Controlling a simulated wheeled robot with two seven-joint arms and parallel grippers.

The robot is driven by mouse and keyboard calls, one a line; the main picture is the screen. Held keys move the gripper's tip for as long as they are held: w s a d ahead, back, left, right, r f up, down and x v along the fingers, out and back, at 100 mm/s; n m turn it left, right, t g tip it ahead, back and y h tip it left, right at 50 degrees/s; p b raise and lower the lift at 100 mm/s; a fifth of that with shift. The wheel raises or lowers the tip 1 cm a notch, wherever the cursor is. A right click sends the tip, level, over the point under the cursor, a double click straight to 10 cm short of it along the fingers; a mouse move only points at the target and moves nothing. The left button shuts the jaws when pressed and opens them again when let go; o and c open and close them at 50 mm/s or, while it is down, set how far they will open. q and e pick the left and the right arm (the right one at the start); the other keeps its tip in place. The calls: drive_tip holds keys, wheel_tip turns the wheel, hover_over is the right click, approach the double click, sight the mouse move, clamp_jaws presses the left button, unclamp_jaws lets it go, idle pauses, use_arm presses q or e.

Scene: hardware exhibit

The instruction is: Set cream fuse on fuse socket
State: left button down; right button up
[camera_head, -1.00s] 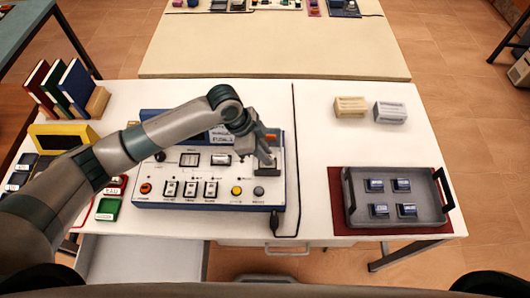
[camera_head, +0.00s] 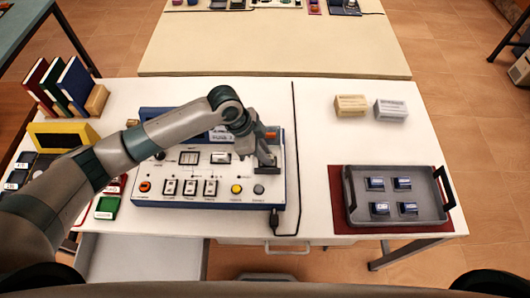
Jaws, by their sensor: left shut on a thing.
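The control panel (camera_head: 150,195) lies on the white table, with a row of switches, an orange-red knob and a yellow button along its front. My left gripper (camera_head: 266,169) points down over the panel's right part. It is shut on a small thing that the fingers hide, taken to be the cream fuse. A pale cylindrical part (camera_head: 220,158) sits in a holder left of the gripper. I cannot tell for sure which fitting is the fuse socket. My right gripper is out of view.
A grey tray (camera_head: 352,206) with several small dark blocks stands on a red mat at right. A cream box (camera_head: 350,105) and a grey box (camera_head: 391,110) stand behind it. A black cable runs right of the panel. Books (camera_head: 74,85) stand at left.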

use_arm(q)
drive_tip(key=shift+f, duration=0.25)
drive_tip(key=c, duration=2)
unclamp_jaws()
drive_tip(key=shift+r, duration=0.1)
drive_tip(key=p+v, duration=0.7)
drive_tip(key=v, duration=0.4)
